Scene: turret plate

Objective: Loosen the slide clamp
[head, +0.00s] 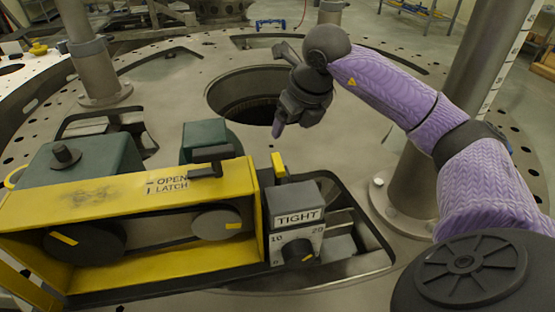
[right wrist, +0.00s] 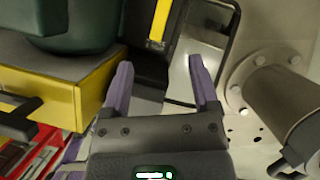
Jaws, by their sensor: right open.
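A grey box labelled TIGHT (head: 297,205) stands at the right end of the yellow belt housing (head: 120,193). Its front has a scale marked 0, 10 and 20 and a dark knob (head: 298,252) with a yellow mark. A short yellow lever (head: 279,165) stands upright behind the box; a yellow bar also shows in the right wrist view (right wrist: 160,20). I cannot tell which part is the slide clamp. My right gripper (head: 278,130) is open and empty, pointing down behind and above the lever. Its spread purple fingers show in the right wrist view (right wrist: 157,85). My left gripper is out of view.
A dark latch (head: 211,160) sits on the housing's top edge by the words OPEN and LATCH. Green motor bodies (head: 207,138) stand behind it. Thick grey posts (head: 412,185) rise at right and left. The round plate has a large central hole (head: 250,98) and a cut-out beside the box.

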